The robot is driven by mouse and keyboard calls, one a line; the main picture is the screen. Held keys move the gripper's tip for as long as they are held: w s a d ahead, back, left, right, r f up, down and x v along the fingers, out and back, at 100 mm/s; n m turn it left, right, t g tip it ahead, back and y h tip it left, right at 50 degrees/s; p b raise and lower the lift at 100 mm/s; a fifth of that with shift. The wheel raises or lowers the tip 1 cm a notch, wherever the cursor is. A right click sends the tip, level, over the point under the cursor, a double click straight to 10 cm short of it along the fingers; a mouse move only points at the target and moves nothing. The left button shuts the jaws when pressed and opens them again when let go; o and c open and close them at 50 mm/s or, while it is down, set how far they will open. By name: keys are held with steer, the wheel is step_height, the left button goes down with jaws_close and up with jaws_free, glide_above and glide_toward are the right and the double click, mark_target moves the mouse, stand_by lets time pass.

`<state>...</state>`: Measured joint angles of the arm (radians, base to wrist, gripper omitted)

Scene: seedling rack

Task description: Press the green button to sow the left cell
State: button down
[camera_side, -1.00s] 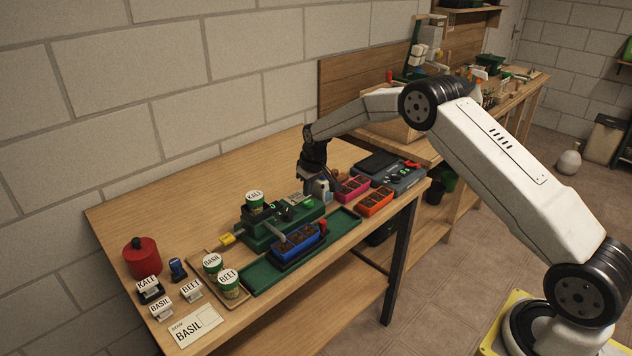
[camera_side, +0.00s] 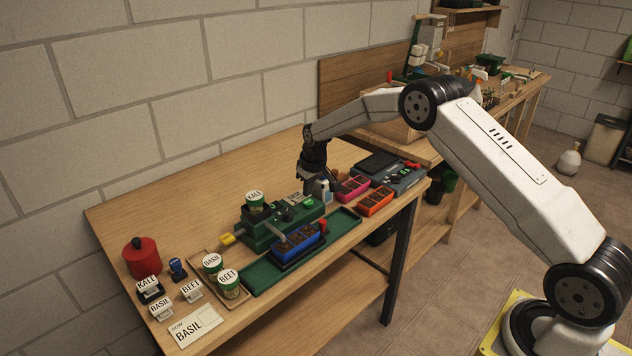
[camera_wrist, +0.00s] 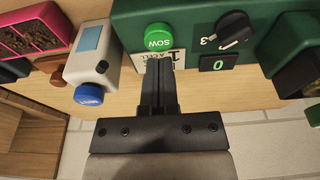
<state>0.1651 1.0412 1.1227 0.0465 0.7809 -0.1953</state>
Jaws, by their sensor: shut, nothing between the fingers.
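The green seeder machine (camera_side: 285,219) stands on the bench with a KALE jar (camera_side: 255,203) on top. Its round green button marked SOW (camera_wrist: 159,37) faces the wrist camera. The button also shows in the side view (camera_side: 309,203). My gripper (camera_wrist: 158,66) is shut and empty, its fingertips just beside the button's lower edge in the wrist view; I cannot tell whether they touch it. A blue tray with dark soil cells (camera_side: 297,241) sits in front of the machine on a green rail (camera_side: 262,282). The small display (camera_wrist: 218,64) reads 0.
Pink (camera_side: 351,188) and orange (camera_side: 375,202) trays lie to the right in the side view. BASIL (camera_side: 212,263) and BEET (camera_side: 229,283) jars stand at the left.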

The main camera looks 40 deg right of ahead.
mark_target(309, 203)
steer(key=shift+f, duration=1.3)
stand_by(0.4)
steer(key=shift+r, duration=3.8)
steer(key=shift+s+a+r, duration=0.2)
steer(key=shift+s+a, duration=0.05)
steer(key=shift+s, duration=0.1)
steer(key=s+a, duration=0.3)
steer(key=s, duration=0.8)
steer(key=s+a+r, duration=0.1)
steer(key=s+a, duration=0.2)
steer(key=s, duration=0.8)
steer(key=s+a+r, duration=0.1)
steer(key=s+a, duration=0.2)
steer(key=s, duration=0.7)
steer(key=shift+s+r, duration=0.25)
steer(key=shift+s, duration=0.15)
